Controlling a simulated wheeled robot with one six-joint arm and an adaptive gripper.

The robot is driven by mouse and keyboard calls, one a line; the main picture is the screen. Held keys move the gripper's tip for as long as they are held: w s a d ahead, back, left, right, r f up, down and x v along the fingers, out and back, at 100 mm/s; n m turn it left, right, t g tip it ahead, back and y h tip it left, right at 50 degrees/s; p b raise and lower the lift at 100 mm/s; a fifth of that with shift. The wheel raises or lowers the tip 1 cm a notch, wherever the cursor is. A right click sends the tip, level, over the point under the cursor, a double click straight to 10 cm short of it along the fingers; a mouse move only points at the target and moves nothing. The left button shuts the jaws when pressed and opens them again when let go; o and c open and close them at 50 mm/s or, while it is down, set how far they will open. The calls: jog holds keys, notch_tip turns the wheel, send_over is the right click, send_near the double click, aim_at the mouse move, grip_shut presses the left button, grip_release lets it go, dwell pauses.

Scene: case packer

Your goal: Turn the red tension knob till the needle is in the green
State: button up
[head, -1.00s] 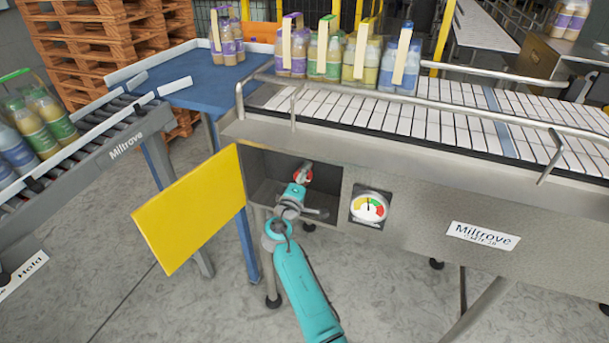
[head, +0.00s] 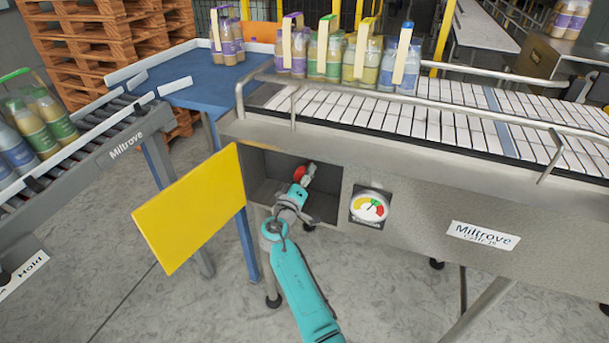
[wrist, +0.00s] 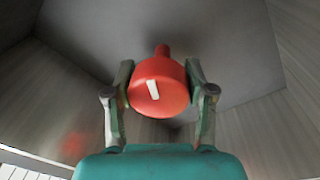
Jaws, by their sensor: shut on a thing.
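The red tension knob (head: 300,172) is inside an open recess in the machine's front; in the wrist view the knob (wrist: 165,100) shows a white mark, slightly tilted. My gripper (wrist: 160,74) has one finger on each side of the knob and is shut on it. In the head view my gripper (head: 302,182) reaches into the recess and partly hides the knob. The gauge (head: 369,206) is right of the recess, with yellow at the left, green near the top and red at the right. Its needle is too small to place surely.
The yellow door (head: 190,210) stands open left of the recess (head: 325,207). The recess walls are close around my gripper. Bottle packs (head: 365,62) stand on the conveyor (head: 450,122) above. A roller conveyor (head: 100,150) is at the left.

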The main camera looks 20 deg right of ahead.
jog(key=shift+f, duration=0.1)
jog(key=o, duration=1.2)
jog(key=shift+s, duration=0.1)
jog(key=v, duration=1.2)
jog(key=shift+f, duration=0.1)
